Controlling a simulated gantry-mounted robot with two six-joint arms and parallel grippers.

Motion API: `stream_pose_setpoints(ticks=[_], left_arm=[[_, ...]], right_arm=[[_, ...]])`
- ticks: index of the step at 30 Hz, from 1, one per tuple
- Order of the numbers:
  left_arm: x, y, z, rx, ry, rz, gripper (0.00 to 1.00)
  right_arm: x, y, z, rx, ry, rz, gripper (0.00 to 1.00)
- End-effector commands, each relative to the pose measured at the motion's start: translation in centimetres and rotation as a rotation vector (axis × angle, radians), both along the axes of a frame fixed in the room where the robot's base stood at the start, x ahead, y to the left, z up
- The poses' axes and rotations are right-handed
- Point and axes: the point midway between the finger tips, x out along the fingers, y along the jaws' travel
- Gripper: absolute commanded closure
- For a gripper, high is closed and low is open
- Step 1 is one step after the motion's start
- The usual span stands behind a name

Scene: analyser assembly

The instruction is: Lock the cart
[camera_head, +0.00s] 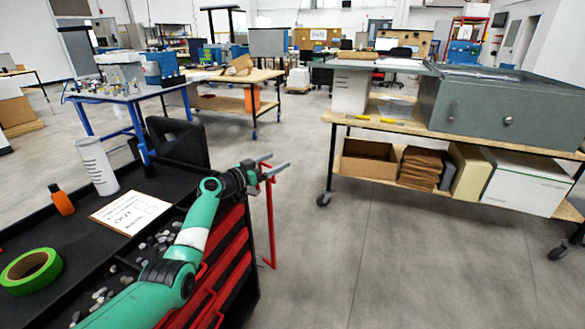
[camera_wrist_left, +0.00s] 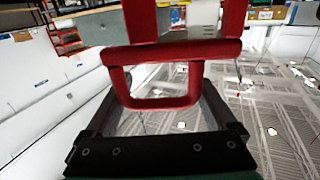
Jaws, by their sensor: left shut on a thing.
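The cart (camera_head: 75,235) is black with red drawers (camera_head: 215,265) and fills the lower left of the head view. A red bar frame (camera_head: 269,225) stands at its right side, reaching down towards the floor. My left gripper (camera_head: 272,166) is at the top of this frame, beyond the cart's edge. In the left wrist view the red frame (camera_wrist_left: 172,52), with a smaller red loop, is right in front of my left gripper (camera_wrist_left: 155,95). The gripper is shut on the red frame; the exact contact is hard to see. My right gripper is not in view.
On the cart are green tape (camera_head: 30,270), an orange bottle (camera_head: 61,199), a white cylinder (camera_head: 97,166), a paper sheet (camera_head: 130,212) and several small grey parts. A wheeled wooden table (camera_head: 425,118) with a grey case (camera_head: 490,105) stands right. The floor between is clear.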

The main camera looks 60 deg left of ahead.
Motion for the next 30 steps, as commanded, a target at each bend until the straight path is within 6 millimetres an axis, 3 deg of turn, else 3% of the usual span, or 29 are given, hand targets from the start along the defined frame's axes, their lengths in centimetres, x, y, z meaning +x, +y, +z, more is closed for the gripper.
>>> stream_pose_setpoints(ticks=[8,9,10,20,25,30], left_arm=[[-0.2,0.2,-0.1,-0.001,-0.001,0.000,1.00],[-0.2,0.2,0.0,-0.001,-0.001,0.000,0.08],[-0.2,0.2,0.0,-0.001,-0.001,0.000,0.03],[-0.2,0.1,0.7,0.001,-0.004,-0.001,0.00],[-0.5,0.2,3.9,0.003,-0.003,0.002,0.00],[-1.8,-1.7,6.7,0.004,-0.002,0.001,0.00]], right_arm=[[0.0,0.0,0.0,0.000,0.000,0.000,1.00],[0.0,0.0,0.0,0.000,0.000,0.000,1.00],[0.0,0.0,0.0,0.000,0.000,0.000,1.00],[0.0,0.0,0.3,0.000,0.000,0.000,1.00],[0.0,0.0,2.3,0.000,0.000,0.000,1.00],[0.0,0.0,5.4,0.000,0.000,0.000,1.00]])
